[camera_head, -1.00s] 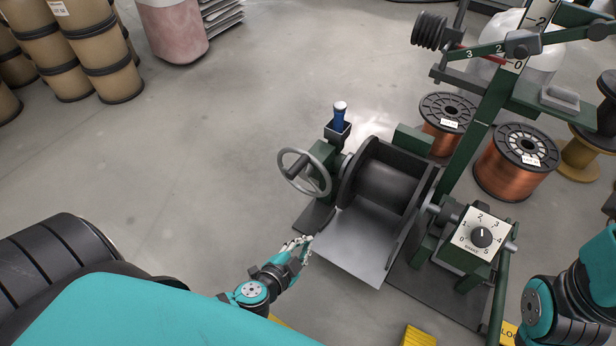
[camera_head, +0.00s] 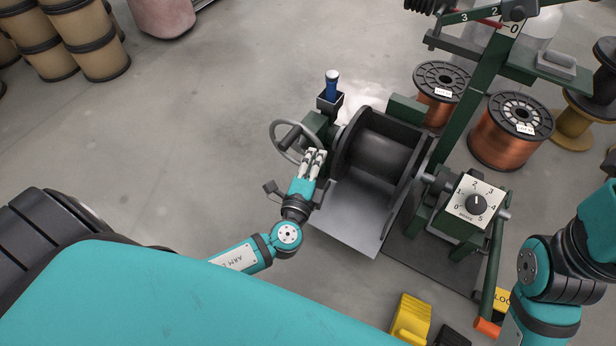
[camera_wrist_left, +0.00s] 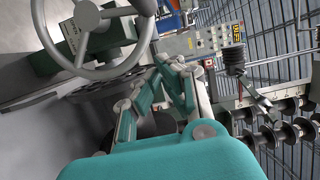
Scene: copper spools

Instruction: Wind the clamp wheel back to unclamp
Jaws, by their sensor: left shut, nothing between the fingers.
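The clamp wheel (camera_head: 281,143) is a grey handwheel with a dark knob handle, on the left side of the green winding stand. It also shows at the upper left in the left wrist view (camera_wrist_left: 147,50). My left gripper (camera_head: 315,153) is shut and empty, just at the wheel's right side in the head view, partly in front of its rim. In the left wrist view my left gripper's fingers (camera_wrist_left: 172,62) are close together beside the rim; I cannot tell whether they touch it. The dark empty spool drum (camera_head: 378,155) sits in the stand. My right gripper is out of view.
A blue-handled tool (camera_head: 332,84) stands in a holder above the wheel. A brake dial (camera_head: 478,204) is right of the drum. Full copper spools (camera_head: 497,143) stand at the right, brown drums (camera_head: 93,45) at the upper left. The floor left of the wheel is clear.

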